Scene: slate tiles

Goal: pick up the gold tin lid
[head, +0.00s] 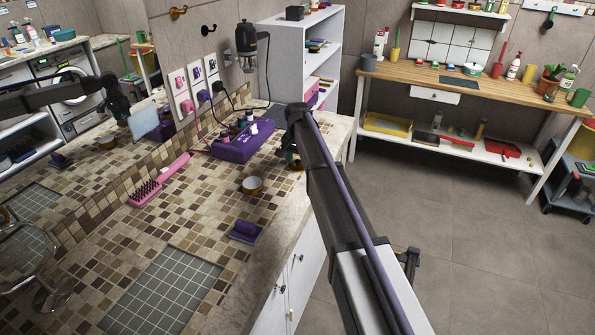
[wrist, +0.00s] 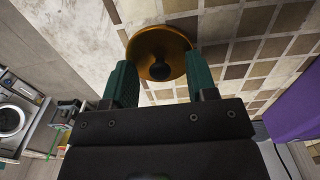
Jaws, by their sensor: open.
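The gold tin lid (wrist: 150,47) is a round gold disc with a dark knob, seen in the wrist view on the tiled counter. In the head view the lid (head: 296,166) shows only partly, near the counter's right edge, below the end of my arm. My gripper (wrist: 160,64) is open, with its green fingers to either side of the lid's near part and the knob between them. Nothing is held. I cannot tell whether the fingers touch the lid. In the head view my gripper (head: 291,156) is mostly hidden by my arm.
A round tin (head: 252,186) and a purple object (head: 245,231) stand on the counter nearby. A purple box (head: 241,142) with bottles lies behind, and a pink brush (head: 158,181) lies to the left. A white shelf (head: 284,60) rises at the counter's far end.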

